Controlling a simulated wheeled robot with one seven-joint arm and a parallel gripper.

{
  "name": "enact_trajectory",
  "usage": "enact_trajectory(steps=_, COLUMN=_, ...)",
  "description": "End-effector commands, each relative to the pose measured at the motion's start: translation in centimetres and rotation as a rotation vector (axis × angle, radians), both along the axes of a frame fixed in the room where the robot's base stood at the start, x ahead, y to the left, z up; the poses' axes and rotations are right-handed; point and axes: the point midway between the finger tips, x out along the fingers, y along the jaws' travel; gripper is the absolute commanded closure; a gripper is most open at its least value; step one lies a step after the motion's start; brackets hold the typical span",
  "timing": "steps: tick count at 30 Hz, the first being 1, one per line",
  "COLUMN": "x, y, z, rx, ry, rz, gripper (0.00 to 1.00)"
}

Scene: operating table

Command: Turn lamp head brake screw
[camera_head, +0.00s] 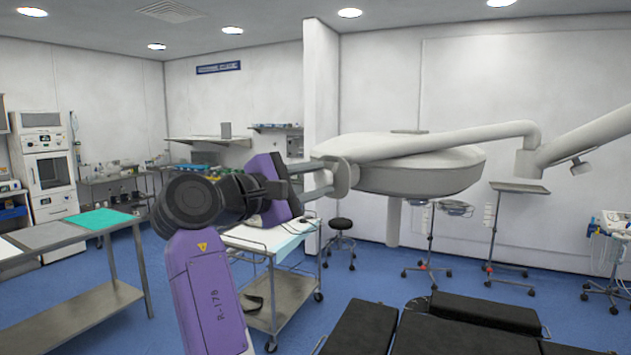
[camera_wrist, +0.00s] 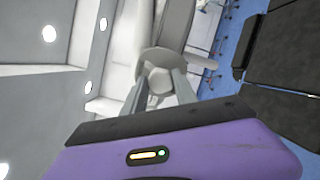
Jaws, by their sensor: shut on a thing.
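The large white lamp head (camera_head: 420,178) hangs from its arm in the middle of the head view. At its left end is a grey round joint (camera_head: 345,177). My gripper (camera_head: 326,178) reaches this joint from the left. In the wrist view my gripper (camera_wrist: 160,84) has its two grey fingers on either side of a pale round screw knob (camera_wrist: 159,77), shut on it. The knob sits at the end of the joint. In the head view the knob is mostly hidden by the fingers and joint.
The white lamp arm (camera_head: 490,133) runs right from the lamp head. A black operating table (camera_head: 445,335) stands below right. A trolley with a pale cover (camera_head: 270,240) stands below my gripper. A steel table with a teal cloth (camera_head: 98,219) is at left.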

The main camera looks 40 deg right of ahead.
Motion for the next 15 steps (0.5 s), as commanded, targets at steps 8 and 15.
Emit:
enact_trajectory(steps=8, x=-0.04, y=0.0, z=-0.26, rx=0.009, ry=-0.261, rz=0.0, gripper=1.0)
enact_trajectory(steps=15, x=-0.08, y=0.0, z=-0.4, rx=0.018, ry=-0.49, rz=-0.001, gripper=1.0)
